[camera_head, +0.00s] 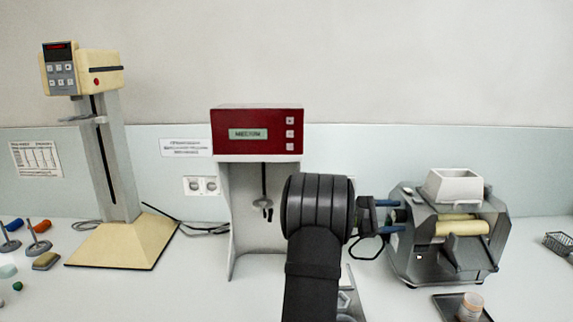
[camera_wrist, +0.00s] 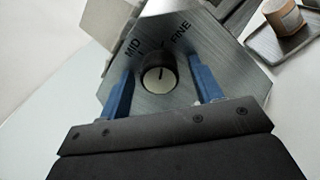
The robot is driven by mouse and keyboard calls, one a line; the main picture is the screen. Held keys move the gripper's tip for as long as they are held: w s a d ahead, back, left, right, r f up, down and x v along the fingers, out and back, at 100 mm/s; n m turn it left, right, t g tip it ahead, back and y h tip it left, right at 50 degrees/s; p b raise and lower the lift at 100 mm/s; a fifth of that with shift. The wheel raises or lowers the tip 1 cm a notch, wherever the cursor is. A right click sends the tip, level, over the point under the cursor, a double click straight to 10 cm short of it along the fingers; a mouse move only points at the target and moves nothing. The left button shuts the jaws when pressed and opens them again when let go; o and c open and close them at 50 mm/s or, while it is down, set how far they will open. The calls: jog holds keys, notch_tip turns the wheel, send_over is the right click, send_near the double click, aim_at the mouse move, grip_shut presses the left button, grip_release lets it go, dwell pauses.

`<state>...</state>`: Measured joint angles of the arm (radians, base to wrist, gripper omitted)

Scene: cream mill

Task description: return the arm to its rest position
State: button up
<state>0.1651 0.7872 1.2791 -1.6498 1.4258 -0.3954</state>
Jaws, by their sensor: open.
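My gripper (camera_head: 392,209) reaches right from my dark arm in the head view, its blue fingers close to the left side of the roller mill (camera_head: 425,262). In the wrist view my gripper (camera_wrist: 160,85) is open, with one blue finger on each side of a black and white knob (camera_wrist: 159,78). The knob sits on a grey metal plate marked MID and FINE. I cannot tell whether the fingers touch the knob; gaps show on both sides of it.
A small tray (camera_head: 447,306) with a jar (camera_head: 471,306) stands before the mill. A red-topped machine (camera_head: 257,132) stands behind my arm. A beige stand (camera_head: 108,236) and small tools (camera_head: 38,238) are at left.

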jog(key=n, duration=0.4)
jog(key=shift+n, duration=2.2)
jog(key=o, duration=0.9)
jog(key=shift+s+a+r+n+t+y, duration=0.1)
jog(key=shift+a+n+t+y, duration=0.2)
jog(key=shift+n+t, duration=0.15)
jog(key=shift+s+a+r+n+t+y, duration=0.15)
jog(key=shift+n+t+y, duration=0.2)
jog(key=shift+t, duration=0.2)
jog(key=s+a+n+t+y, duration=0.2)
jog(key=a+n+t+y, duration=0.55)
jog(key=a, duration=0.25)
jog(key=x, duration=0.9)
jog(key=shift+d+f+m+g, duration=0.35)
jog(key=shift+d+f+m, duration=0.05)
jog(key=shift+f+m, duration=0.05)
jog(key=shift+a+r, duration=0.1)
